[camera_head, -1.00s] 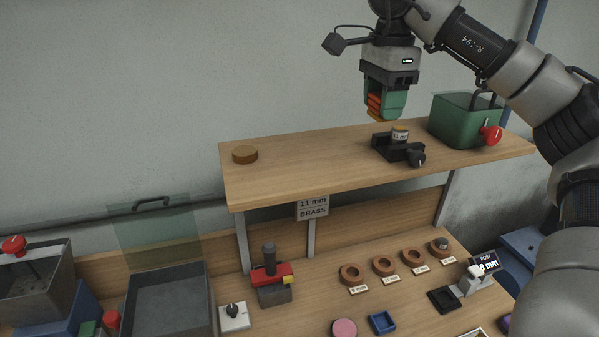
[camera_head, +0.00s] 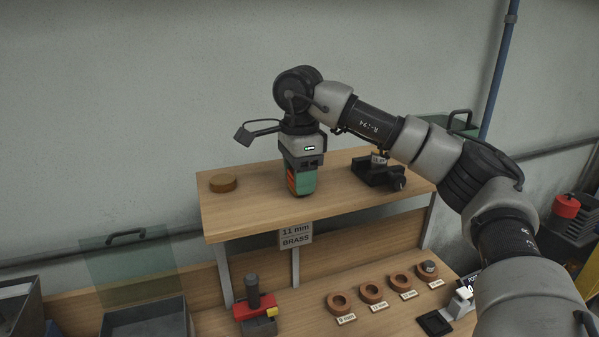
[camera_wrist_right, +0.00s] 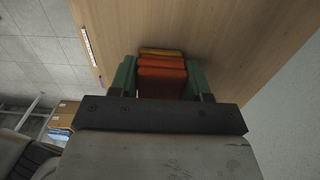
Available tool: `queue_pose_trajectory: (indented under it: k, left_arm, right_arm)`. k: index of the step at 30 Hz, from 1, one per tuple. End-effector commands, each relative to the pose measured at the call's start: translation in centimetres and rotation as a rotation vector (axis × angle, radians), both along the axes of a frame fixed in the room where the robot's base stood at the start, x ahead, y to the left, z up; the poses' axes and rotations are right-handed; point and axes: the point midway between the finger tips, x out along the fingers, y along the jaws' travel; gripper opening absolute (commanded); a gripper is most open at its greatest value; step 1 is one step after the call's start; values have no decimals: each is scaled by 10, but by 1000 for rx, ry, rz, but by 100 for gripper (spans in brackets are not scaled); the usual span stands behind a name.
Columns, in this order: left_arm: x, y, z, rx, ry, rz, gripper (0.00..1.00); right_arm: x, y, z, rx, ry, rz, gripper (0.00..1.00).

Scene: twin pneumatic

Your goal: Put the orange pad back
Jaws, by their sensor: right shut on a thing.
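My right gripper (camera_head: 302,190) is over the middle of the upper wooden shelf (camera_head: 245,215), pointing down. Its green fingers are shut on the orange pad (camera_head: 291,180), a banded orange block. In the right wrist view the orange pad (camera_wrist_right: 162,77) fills the space between the two green fingers, with a yellower band at its far end. The shelf surface lies behind it; I cannot tell whether the pad touches it. A flat amber-brown disc (camera_head: 223,183) lies on the shelf to the left. My left gripper is not in view.
A black clamp-like fixture (camera_head: 378,172) stands on the shelf right of the gripper. My right arm hides part of the green container (camera_head: 440,127) behind it. Several brown rings (camera_head: 371,294) and a red-and-black device (camera_head: 254,308) stand on the bench below. The shelf between disc and gripper is clear.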

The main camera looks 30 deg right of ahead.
Motion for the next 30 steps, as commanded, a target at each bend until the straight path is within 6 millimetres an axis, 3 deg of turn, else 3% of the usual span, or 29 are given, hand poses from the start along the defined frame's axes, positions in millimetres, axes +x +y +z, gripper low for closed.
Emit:
queue_pose_trajectory:
  k: [10,11,15,23,30]
  left_arm:
    - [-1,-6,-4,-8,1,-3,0]
    - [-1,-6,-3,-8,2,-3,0]
    - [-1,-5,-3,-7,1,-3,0]
    - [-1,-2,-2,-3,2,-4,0]
    - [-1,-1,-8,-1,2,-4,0]
  right_arm:
    - [0,0,-5,1,-1,0,28]
    - [0,0,-3,1,-2,-1,52]
    - [0,0,-3,1,-1,-1,73]
    - [0,0,-2,1,-1,-1,73]
    - [1,0,23,2,-6,-1,73]
